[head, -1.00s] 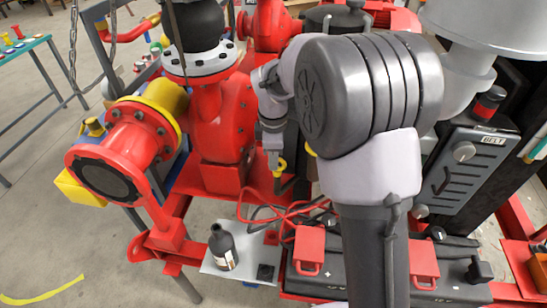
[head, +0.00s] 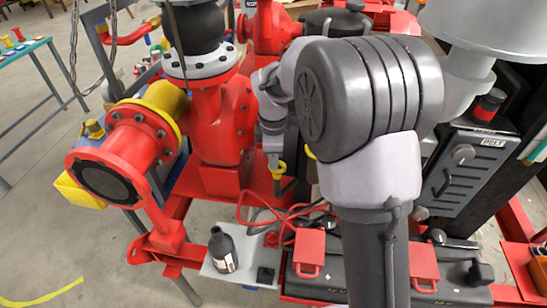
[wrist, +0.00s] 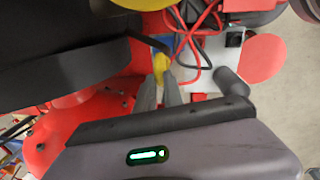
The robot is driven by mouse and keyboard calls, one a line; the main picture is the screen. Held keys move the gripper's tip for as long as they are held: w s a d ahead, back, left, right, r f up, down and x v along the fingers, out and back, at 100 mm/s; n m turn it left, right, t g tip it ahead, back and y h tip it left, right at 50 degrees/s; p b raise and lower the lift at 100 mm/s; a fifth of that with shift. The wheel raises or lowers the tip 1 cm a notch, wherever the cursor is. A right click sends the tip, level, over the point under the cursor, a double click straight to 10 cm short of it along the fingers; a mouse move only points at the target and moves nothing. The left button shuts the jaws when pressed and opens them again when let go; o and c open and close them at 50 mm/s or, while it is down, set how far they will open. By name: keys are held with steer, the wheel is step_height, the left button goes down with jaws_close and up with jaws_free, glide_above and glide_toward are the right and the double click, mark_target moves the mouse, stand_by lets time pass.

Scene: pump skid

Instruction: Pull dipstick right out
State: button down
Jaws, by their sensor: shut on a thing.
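The dipstick's yellow looped handle (head: 281,169) shows in the head view beside the red pump casing, low above the red skid frame. My gripper (head: 273,163) points down there and is shut on the dipstick. In the wrist view, my gripper's grey fingers (wrist: 159,84) close around the yellow handle (wrist: 158,58). The dipstick's rod and its lower end are hidden, so I cannot tell how far it is out.
The red pump (head: 225,120) stands just left of my gripper. A dark bottle (head: 222,252) stands on a pale plate in front, with red and black cables (head: 285,212) behind it. A grey BELT box (head: 462,170) stands at right.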

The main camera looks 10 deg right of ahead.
stand_by(0.8)
step_height(320, 180, up, 9)
steer(key=p, duration=0.8)
steer(key=shift+f+p, duration=0.15)
steer(key=shift+p, duration=0.2)
steer(key=c, duration=1.5)
jaws_free()
steer(key=shift+o, duration=0.2)
step_height(320, 180, up, 17)
steer(key=s+p, duration=0.2)
steer(key=p, duration=0.3)
steer(key=shift+s+a+p, duration=0.15)
steer(key=shift+a+p, duration=0.15)
steer(key=shift+p, duration=0.05)
